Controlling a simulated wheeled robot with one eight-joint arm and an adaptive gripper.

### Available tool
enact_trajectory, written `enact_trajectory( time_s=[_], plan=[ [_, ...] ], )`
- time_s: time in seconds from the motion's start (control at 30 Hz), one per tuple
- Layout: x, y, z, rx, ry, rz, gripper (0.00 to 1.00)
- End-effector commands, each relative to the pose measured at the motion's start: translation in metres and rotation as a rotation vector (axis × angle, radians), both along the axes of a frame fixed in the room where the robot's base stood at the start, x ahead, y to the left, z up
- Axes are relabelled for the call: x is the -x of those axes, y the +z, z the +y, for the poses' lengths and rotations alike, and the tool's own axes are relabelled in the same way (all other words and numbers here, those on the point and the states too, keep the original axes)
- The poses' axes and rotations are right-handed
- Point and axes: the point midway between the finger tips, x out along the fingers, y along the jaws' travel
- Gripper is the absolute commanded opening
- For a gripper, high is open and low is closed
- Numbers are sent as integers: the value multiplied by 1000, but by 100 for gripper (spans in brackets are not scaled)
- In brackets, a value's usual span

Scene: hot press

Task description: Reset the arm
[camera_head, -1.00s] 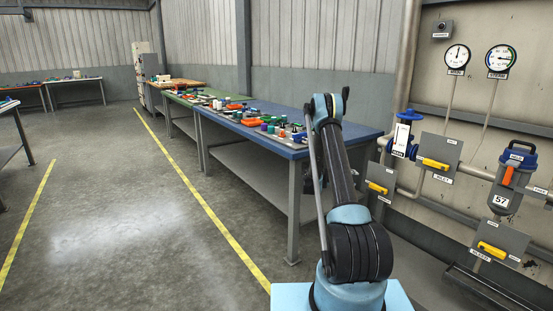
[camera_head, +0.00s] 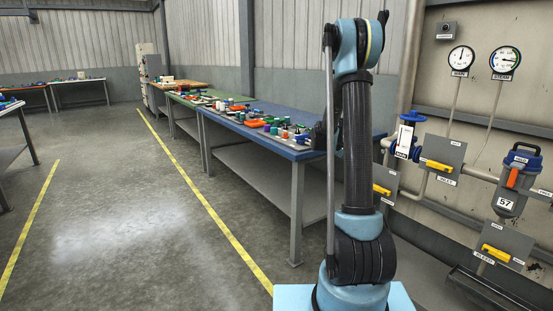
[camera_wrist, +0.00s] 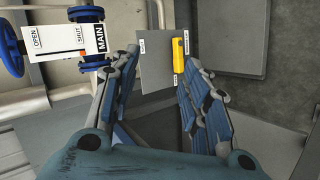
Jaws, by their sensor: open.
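My gripper (camera_wrist: 162,62) shows in the wrist view with its two blue and grey fingers spread apart and nothing between them. Beyond the fingertips is a grey plate with a yellow handle (camera_wrist: 179,55). My arm stands nearly upright in the head view, its elbow high at the top. The gripper itself is mostly hidden behind the arm there.
A blue-topped workbench (camera_head: 268,141) with small parts stands left of my arm. On the right wall are a blue valve (camera_head: 407,141), yellow-handled plates (camera_head: 440,167), two gauges (camera_head: 505,60) and a filter housing (camera_head: 514,180). The floor (camera_head: 110,220) at left is clear.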

Motion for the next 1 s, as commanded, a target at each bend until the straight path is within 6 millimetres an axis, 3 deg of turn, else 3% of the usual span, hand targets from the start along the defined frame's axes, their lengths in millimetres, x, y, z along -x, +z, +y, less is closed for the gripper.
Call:
enact_trajectory(
  time_s=[0.2,0.5,1.0],
  plan=[
    [50,24,15,-102,0,1,42],
    [121,43,38,-243,1,1,42],
    [246,45,84,-478,1,1,42]
  ],
)
